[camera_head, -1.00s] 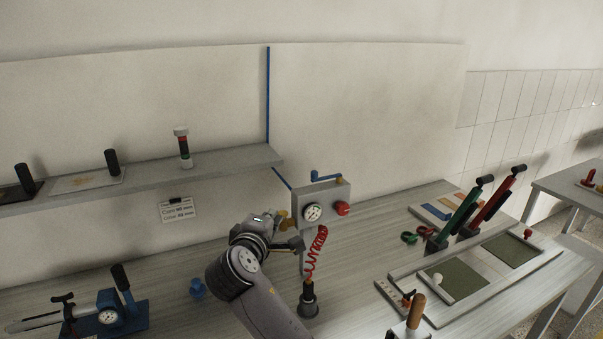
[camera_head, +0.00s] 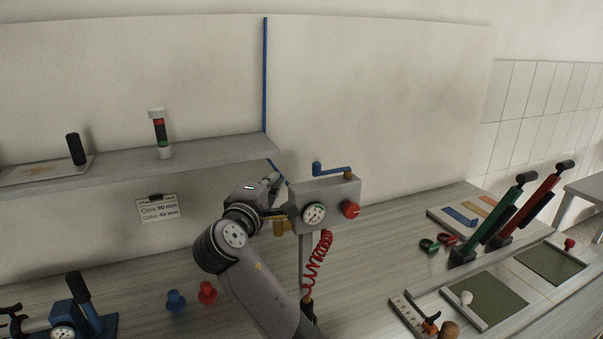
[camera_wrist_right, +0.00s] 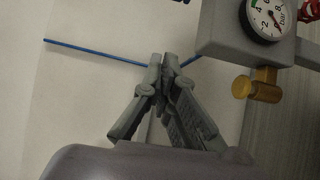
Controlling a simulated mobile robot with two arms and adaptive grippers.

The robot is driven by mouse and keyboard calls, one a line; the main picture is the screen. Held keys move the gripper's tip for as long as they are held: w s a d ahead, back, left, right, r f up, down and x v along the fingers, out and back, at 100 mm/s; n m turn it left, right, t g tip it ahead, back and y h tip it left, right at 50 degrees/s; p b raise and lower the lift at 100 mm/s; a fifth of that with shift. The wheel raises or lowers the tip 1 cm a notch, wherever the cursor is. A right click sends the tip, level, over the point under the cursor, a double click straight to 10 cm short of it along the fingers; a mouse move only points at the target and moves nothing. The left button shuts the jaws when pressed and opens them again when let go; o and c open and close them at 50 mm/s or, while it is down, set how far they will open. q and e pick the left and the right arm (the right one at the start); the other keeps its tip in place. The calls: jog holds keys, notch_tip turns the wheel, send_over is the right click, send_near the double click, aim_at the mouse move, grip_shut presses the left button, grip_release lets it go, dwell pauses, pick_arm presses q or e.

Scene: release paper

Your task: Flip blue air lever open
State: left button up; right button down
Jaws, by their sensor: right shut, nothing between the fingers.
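The blue air lever (camera_head: 330,169) lies roughly level on top of the grey gauge box (camera_head: 338,191), with its bent-up end at the left and a brass piece under its right end. My right gripper (camera_head: 275,181) is at the left of the box, apart from the lever and a little below it. In the right wrist view my gripper (camera_wrist_right: 165,60) is shut and empty. Its tips point toward the wall, left of the box (camera_wrist_right: 217,35). A sliver of blue at the top edge of that view is too small to identify. My left gripper is out of view.
The box has a dial (camera_head: 314,213), a red knob (camera_head: 350,209) and a red coiled hose (camera_head: 319,262). A brass fitting (camera_wrist_right: 258,88) sticks out at its side. A thin blue line (camera_wrist_right: 95,53) runs along the wall behind. The shelf (camera_head: 215,150) ends left of the box.

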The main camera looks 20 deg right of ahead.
jog(key=w+d+p, duration=0.1)
jog(key=d+p, duration=0.1)
jog(key=w+d+p, duration=0.1)
jog(key=d, duration=0.2)
jog(key=w+d+p, duration=0.2)
jog(key=d, duration=0.1)
jog(key=shift+r+p, duration=0.3)
jog(key=shift+r, duration=0.05)
jog(key=shift+s+d, duration=0.1)
jog(key=shift+s, duration=0.15)
jog(key=shift+f, duration=0.1)
jog(key=shift+w, duration=0.15)
